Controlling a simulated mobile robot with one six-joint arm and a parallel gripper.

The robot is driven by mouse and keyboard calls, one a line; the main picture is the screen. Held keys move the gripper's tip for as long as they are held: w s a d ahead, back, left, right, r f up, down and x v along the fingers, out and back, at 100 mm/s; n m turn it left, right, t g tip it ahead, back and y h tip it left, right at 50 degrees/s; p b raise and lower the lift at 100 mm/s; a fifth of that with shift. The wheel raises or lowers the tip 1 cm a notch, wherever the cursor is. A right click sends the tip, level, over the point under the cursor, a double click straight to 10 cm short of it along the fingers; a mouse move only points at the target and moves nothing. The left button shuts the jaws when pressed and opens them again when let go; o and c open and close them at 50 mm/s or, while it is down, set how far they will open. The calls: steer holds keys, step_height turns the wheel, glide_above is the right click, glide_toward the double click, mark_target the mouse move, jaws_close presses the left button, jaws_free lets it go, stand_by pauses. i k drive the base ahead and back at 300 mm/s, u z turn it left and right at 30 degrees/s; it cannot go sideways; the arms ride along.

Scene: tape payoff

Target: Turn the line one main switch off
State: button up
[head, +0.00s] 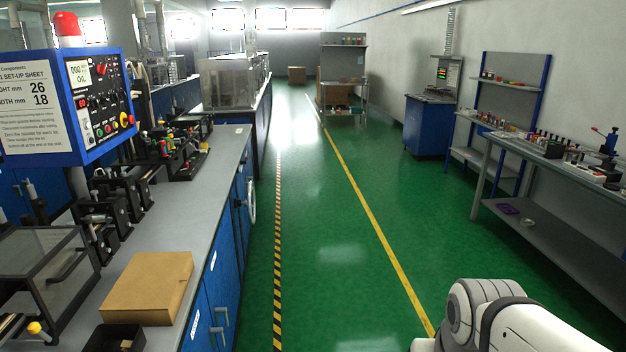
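A blue control box (72,105) hangs at the upper left above the machine bench. Its dark panel (102,95) faces the aisle and carries a display, several knobs, and coloured buttons with a red one and a yellow one low down. I cannot tell which control is the line one main switch. A red beacon (67,29) tops the box. Part of my white arm shows at the lower right, well apart from the box. My gripper is not in view.
The grey bench (215,175) runs along the left with a cardboard box (148,288) on it. The green floor aisle (320,200) is clear. A grey workbench (560,165) and a blue cabinet (430,125) stand at the right. A shelf unit (343,75) stands further back.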

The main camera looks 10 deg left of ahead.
mark_target(100, 69)
steer(key=u, duration=0.05)
steer(key=i, duration=1.25)
steer(key=u, duration=1.05)
steer(key=k, duration=1.25)
steer(key=z, duration=1.05)
steer(key=i, duration=1.45)
steer(key=u, duration=0.65)
steer(key=i, duration=1.5)
steer(key=u, duration=0.75)
